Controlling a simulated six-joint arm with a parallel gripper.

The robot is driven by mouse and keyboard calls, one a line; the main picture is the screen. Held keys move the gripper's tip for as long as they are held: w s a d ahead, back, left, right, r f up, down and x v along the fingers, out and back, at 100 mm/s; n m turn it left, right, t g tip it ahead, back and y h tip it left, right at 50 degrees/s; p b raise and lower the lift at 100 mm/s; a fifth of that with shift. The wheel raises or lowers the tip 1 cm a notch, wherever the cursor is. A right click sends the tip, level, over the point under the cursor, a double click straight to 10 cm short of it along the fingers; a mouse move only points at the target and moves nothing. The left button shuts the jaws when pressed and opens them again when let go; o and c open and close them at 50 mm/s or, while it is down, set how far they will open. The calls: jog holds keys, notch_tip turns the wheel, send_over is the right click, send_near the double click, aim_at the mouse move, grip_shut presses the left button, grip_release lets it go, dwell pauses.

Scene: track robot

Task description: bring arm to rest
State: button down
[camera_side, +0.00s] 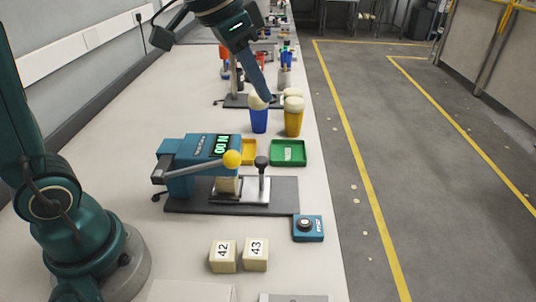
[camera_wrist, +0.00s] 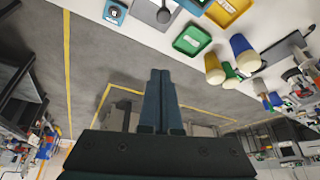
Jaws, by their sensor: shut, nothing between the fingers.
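My gripper (camera_side: 268,98) hangs at the end of my raised arm over the far part of the bench. Its fingers slant down to the right. In the side view their tips overlap the cream top of a blue cup (camera_side: 259,122); whether they touch it I cannot tell. In the wrist view the fingers (camera_wrist: 160,73) lie together with nothing between them, pointing out over the grey floor, with the blue cup (camera_wrist: 241,46) off to the right.
A yellow cup (camera_side: 293,122) stands beside the blue one. Nearer are a green tray (camera_side: 288,153), a yellow tray (camera_side: 249,150), a teal machine (camera_side: 185,180) with a yellow-knobbed lever, a teal button box (camera_side: 308,229), and blocks marked 42 (camera_side: 222,255) and 43 (camera_side: 256,254). Open floor lies right.

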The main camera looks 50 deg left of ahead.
jog(key=shift+n+t+y, duration=0.3)
jog(key=shift+n+t, duration=0.3)
jog(key=shift+n, duration=0.1)
jog(key=s, duration=0.6)
jog(key=s+f, duration=0.1)
jog(key=s, duration=0.3)
jog(key=s+a+f+n, duration=0.1)
jog(key=s+f+n, duration=0.1)
jog(key=s+f, duration=0.3)
jog(key=shift+f+y, duration=0.3)
jog(key=shift+f, duration=0.1)
